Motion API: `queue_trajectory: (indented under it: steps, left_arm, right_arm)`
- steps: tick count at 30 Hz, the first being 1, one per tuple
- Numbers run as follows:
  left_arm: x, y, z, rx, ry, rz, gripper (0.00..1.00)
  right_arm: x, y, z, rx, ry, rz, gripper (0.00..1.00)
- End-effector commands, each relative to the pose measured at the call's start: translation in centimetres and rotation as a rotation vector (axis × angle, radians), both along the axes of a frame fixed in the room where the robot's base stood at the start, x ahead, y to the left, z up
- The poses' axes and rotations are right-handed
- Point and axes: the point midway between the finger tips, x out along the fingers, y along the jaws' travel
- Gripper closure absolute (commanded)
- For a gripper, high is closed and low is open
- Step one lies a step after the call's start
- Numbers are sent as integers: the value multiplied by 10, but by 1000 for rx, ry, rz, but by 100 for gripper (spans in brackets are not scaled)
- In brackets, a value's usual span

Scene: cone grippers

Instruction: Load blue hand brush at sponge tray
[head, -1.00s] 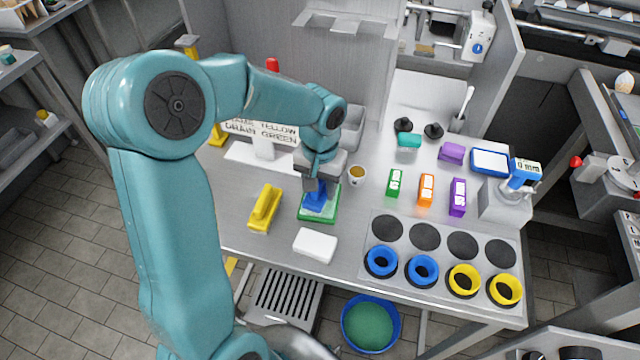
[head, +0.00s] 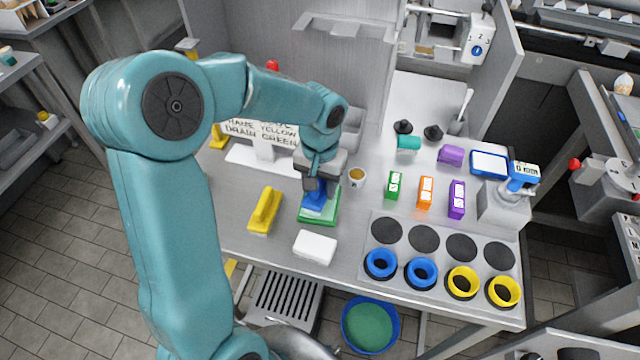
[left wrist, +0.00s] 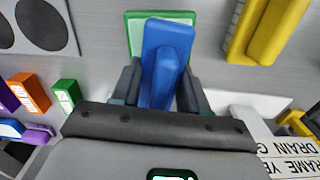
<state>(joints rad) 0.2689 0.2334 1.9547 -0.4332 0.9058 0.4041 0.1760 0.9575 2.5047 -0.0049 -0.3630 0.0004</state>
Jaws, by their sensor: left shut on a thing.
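The blue hand brush (head: 318,200) is at the green tray (head: 322,217) on the steel table. In the left wrist view the blue brush (left wrist: 165,60) stands between the fingers of my left gripper (left wrist: 160,88), which is shut on it. The green tray (left wrist: 133,40) shows beneath and beside the brush there. In the head view my left gripper (head: 316,184) is above the tray, partly hiding the brush. I cannot tell whether the brush's underside touches the tray. My right gripper is not in view.
A yellow brush (head: 264,210) lies left of the tray and a white block (head: 315,247) in front. A small cup (head: 357,177) stands to the right, near green, orange and purple boxes (head: 426,192). A sign (head: 262,133) stands behind. Blue and yellow rings (head: 421,272) sit front right.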

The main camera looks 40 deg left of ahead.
Motion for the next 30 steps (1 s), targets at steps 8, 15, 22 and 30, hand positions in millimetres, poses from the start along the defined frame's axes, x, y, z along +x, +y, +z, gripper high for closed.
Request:
queue_trajectory:
  steps: [8,15,22,30]
  left_arm:
    - [0,0,30,0,-1,0,80]
    - [1,0,52,0,-3,1,80]
    - [0,0,59,1,-2,1,80]
    - [0,0,58,1,-2,0,80]
  right_arm:
    - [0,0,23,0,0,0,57]
    - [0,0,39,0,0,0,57]
    - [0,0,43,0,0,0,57]
    - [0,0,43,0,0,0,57]
